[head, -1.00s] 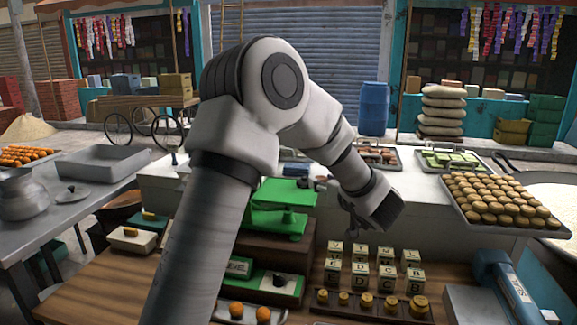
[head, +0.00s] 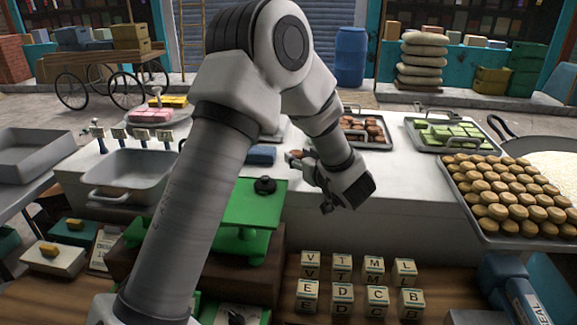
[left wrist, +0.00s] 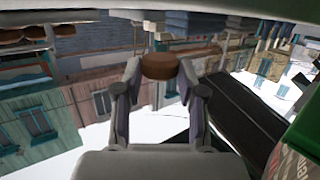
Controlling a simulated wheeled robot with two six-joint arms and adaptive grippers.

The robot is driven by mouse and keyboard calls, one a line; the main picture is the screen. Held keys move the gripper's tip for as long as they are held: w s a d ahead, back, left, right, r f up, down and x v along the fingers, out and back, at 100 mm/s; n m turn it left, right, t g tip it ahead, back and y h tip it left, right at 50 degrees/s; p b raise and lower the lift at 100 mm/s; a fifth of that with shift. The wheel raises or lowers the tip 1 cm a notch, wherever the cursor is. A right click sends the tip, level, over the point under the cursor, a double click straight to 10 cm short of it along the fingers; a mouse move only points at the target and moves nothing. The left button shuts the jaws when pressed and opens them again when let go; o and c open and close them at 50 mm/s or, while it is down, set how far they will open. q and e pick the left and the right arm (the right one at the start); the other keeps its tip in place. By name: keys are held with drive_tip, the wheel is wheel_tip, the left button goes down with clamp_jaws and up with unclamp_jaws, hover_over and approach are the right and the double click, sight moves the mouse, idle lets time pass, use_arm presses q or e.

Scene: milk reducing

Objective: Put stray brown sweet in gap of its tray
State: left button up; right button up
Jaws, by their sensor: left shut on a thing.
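A round brown sweet (left wrist: 159,66) is between the two fingertips of my left gripper (left wrist: 158,80) in the left wrist view, and the fingers are shut on it. In the head view my left gripper (head: 301,161) is small and partly hidden by my own wrist; it points left, above the white counter. The tray of brown sweets (head: 388,146) stands at the back of the counter, behind and right of my gripper. My arm covers part of its left side, and I cannot make out the gap. My right gripper is not in view.
A tray of green sweets (head: 447,134) and a heaped tray of round biscuits (head: 506,198) stand at the right. A green scale (head: 251,207) and lettered blocks (head: 357,285) are nearer. A blue block (head: 261,154) lies left of my gripper.

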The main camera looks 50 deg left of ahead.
sight(300, 178)
use_arm(q)
wheel_tip(300, 178, down, 4)
drive_tip(key=shift+f, duration=0.1)
drive_tip(key=shift+f, duration=0.15)
drive_tip(key=o, duration=1)
drive_tip(key=shift+d, duration=0.1)
drive_tip(key=shift+c, duration=0.2)
